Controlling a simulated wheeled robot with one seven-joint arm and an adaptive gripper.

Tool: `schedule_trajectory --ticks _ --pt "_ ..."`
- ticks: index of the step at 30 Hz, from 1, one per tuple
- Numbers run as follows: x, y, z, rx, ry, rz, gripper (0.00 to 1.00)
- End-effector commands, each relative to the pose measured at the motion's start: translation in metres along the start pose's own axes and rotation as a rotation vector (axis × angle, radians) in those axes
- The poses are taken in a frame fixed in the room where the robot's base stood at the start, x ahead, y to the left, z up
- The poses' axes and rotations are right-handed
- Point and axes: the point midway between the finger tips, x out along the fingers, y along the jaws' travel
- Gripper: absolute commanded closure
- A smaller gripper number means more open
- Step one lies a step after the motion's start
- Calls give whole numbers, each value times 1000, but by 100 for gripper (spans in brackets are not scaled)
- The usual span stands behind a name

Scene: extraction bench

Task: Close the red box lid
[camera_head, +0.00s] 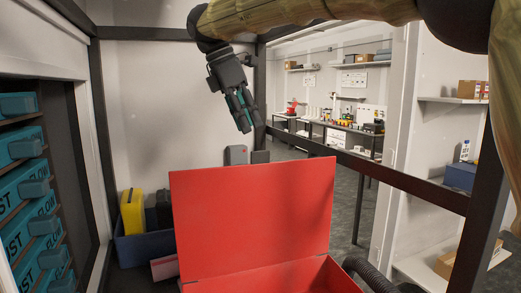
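The red box (325,274) sits at the bottom centre of the head view, its lower part cut off by the frame edge. Its red lid (252,215) stands raised, nearly upright, with its broad face towards me. My gripper (243,122) hangs above and beyond the lid's top edge, left of centre, pointing down. It appears apart from the lid. Its fingers look close together, but I cannot tell whether they are open or shut. I see nothing held in it.
A rack of teal cases (28,185) stands at the left. A blue bin (135,250) with a yellow case (133,211) is behind the box's left. A dark frame rail (400,178) crosses at right. A black corrugated hose (368,272) lies right of the box.

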Motion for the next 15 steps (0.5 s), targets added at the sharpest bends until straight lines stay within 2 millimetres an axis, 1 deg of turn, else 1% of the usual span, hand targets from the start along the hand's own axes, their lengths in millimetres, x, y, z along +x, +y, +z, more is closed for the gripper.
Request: schedule_trajectory --ticks 6,9,15 --pt "37 3 1 -3 3 -6 71" --pt "53 3 1 -4 2 -5 71" --pt "77 3 1 -3 2 -3 71"
